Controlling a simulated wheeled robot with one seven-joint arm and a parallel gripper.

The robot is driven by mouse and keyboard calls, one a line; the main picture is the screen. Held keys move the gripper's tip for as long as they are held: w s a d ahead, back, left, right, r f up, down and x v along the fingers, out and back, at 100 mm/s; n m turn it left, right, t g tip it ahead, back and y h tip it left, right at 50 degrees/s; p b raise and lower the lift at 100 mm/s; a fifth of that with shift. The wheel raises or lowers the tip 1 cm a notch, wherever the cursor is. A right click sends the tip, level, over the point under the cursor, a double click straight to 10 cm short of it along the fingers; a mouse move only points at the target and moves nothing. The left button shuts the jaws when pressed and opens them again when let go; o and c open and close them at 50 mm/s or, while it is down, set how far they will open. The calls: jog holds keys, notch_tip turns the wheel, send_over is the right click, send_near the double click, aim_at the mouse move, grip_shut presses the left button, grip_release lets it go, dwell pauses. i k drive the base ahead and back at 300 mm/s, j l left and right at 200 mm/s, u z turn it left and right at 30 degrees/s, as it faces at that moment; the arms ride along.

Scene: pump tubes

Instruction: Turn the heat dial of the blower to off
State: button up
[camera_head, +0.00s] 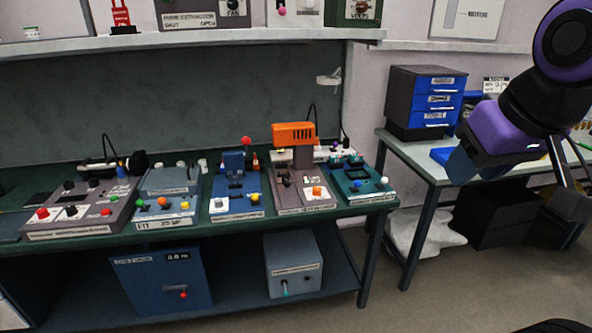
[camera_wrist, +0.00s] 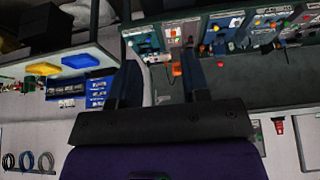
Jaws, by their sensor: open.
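Several bench-top devices stand in a row on the green bench. One of them, a grey-brown unit (camera_head: 286,195) with an orange upper body (camera_head: 294,133) on a post, may be the blower, but its label is too small to read. An orange square knob (camera_head: 317,191) and small dark knobs sit on its sloped front. I cannot tell which knob is the heat dial or where it points. My gripper (camera_head: 517,186) is raised at the right, far from the devices. It is open and empty; its two fingers also show in the wrist view (camera_wrist: 158,62).
A teal unit (camera_head: 358,181) and a blue unit (camera_head: 237,195) flank the grey-brown one closely. A white side table (camera_head: 458,165) with blue drawers (camera_head: 436,100) stands at right. A shelf (camera_head: 200,42) runs above the bench. Floor (camera_head: 400,305) is clear in front.

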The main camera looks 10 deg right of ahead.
aim_at(316, 191)
jog(key=i+j, duration=0.25)
jog(key=j, duration=0.15)
jog(key=i+j, duration=0.2)
jog(key=j, duration=0.15)
jog(key=i+j, duration=0.25)
jog(key=j, duration=0.15)
jog(key=z, duration=0.05)
